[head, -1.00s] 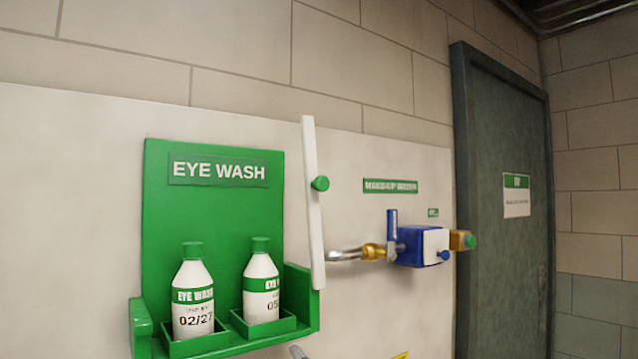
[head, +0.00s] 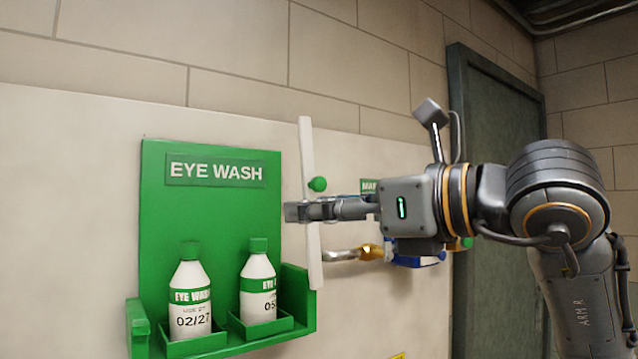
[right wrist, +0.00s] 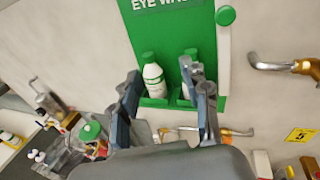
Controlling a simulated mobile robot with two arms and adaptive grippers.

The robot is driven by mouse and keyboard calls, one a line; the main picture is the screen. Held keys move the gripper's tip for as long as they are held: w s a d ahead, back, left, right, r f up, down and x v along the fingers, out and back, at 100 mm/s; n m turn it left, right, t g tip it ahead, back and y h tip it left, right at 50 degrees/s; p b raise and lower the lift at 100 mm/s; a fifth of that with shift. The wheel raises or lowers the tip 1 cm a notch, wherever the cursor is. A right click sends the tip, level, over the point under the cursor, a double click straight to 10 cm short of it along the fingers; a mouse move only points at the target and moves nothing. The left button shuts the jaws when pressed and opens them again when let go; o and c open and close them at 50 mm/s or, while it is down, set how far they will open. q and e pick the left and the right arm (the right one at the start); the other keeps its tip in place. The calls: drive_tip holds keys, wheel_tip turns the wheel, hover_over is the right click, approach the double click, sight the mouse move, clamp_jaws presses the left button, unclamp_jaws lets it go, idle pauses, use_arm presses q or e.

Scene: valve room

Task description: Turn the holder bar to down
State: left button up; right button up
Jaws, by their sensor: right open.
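The holder bar is a long white bar (head: 305,150) standing nearly upright at the right edge of the green EYE WASH holder (head: 215,225). A green knob (head: 317,184) sits on its upper part. My right gripper (head: 290,212) comes in from the right and its fingers cross in front of the bar below the knob, hiding part of it. In the right wrist view the open fingers (right wrist: 161,72) point toward the bottles, and the bar (right wrist: 223,60) lies to their right, not between them. I cannot tell whether they touch it. My left gripper is not in view.
Two white bottles, one left (head: 190,290) and one right (head: 258,285), stand in the holder's trays. A pipe (head: 345,255) and blue valve, partly hidden by my arm, are right of the bar. A dark door (head: 480,110) is further right.

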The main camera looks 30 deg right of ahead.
sight(321, 183)
drive_tip(key=s+d+r+m+t+h, duration=0.25)
drive_tip(key=d+r+h, duration=0.2)
drive_tip(key=d, duration=0.25)
drive_tip(key=shift+m+g, duration=0.25)
drive_tip(key=shift+m, duration=0.2)
drive_tip(key=w+p, duration=0.1)
drive_tip(key=w, duration=0.3)
drive_tip(key=w+a+p, duration=0.1)
drive_tip(key=w+p, duration=0.1)
drive_tip(key=w, duration=0.2)
drive_tip(key=w+p, duration=0.1)
drive_tip(key=w, duration=0.3)
drive_tip(key=shift+w+a+f+p, duration=0.2)
drive_tip(key=shift+a+f+p, duration=0.1)
drive_tip(key=shift+f+p, duration=0.1)
drive_tip(key=shift+w+f, duration=0.15)
drive_tip(key=shift+w, duration=0.5)
clamp_jaws()
